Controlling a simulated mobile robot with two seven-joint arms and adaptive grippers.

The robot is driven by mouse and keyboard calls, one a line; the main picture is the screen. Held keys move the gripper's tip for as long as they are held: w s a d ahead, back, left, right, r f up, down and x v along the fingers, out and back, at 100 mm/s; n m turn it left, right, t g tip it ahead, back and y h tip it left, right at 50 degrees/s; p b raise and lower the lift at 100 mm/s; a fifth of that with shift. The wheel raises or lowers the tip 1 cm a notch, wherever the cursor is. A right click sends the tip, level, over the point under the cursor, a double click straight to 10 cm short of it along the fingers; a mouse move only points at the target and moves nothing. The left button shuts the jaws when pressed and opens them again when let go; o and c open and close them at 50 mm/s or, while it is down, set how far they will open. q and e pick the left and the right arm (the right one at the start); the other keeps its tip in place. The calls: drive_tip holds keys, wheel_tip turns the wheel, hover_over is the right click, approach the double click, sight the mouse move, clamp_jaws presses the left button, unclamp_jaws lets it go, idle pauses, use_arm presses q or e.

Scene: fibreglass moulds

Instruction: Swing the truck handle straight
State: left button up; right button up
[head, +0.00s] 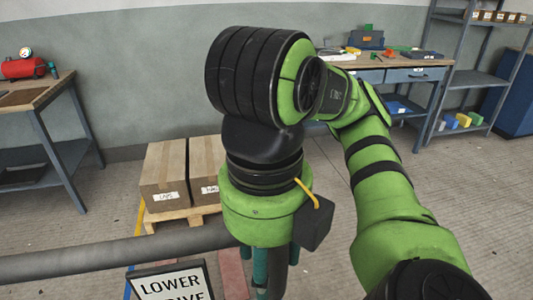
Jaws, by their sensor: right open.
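The truck handle (110,256) is a thick grey tube running across the lower left of the head view. Its right end passes behind my right gripper (277,268), and a dark grey length of tube shows below, between the teal fingers. The gripper is open, pointing down, with a finger on each side of that tube. I cannot tell whether the fingers touch it. A sign plate (168,281) reading "LOWER" and a partly cut-off "DRIVE" shows below the tube. The rest of the truck is out of view. My left gripper is not in view.
Brown boxes (165,173) stand on a wooden pallet (180,217) behind the handle. A workbench (430,75) and shelves (480,78) stand at the back right, and a bench (40,89) at the left.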

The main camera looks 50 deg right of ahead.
drive_tip(key=shift+r, duration=5.95)
